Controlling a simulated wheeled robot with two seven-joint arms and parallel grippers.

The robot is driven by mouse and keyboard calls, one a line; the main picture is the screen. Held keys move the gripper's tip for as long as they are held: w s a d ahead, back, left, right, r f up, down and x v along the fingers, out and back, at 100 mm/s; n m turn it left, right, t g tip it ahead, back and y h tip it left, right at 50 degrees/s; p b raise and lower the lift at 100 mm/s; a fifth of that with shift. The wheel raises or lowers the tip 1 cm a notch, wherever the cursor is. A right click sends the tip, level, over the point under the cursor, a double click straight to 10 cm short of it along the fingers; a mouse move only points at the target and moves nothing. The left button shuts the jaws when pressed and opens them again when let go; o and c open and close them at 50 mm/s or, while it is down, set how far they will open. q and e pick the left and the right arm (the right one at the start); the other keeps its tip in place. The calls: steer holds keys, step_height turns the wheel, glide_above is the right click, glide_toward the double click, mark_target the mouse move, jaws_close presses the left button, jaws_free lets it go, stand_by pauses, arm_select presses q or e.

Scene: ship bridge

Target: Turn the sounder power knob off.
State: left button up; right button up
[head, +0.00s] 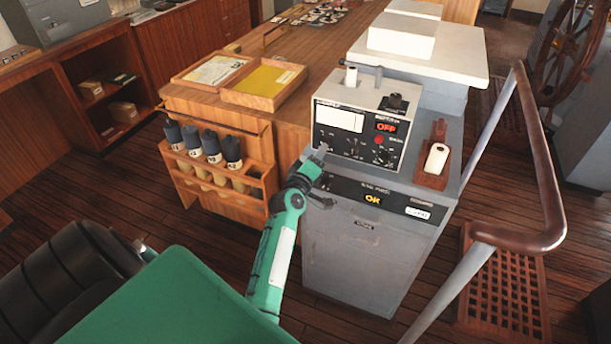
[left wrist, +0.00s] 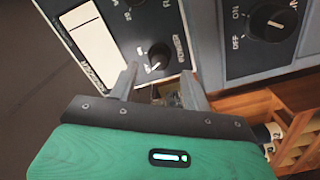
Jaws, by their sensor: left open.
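The grey sounder box (head: 358,128) stands on a grey cabinet (head: 360,255). Its front has a white window, several black knobs and a red "OFF" display (head: 387,127). My left gripper (head: 318,161) is open and empty at the box's lower left corner. In the left wrist view its two fingers (left wrist: 158,82) point at the box panel, with a small black knob (left wrist: 160,54) just beyond the gap, apparently untouched. My right gripper is out of view.
The cabinet front strip shows a yellow "OK" (head: 373,200). A white handset (head: 436,160) rests in a wooden holder right of the box. A wooden rack (head: 222,177) with dark-capped tubes stands left of the arm. A handrail (head: 545,200) curves at the right.

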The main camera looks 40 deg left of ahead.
arm_select(q)
steer(key=b+v, duration=0.2)
steer(key=v, duration=0.7)
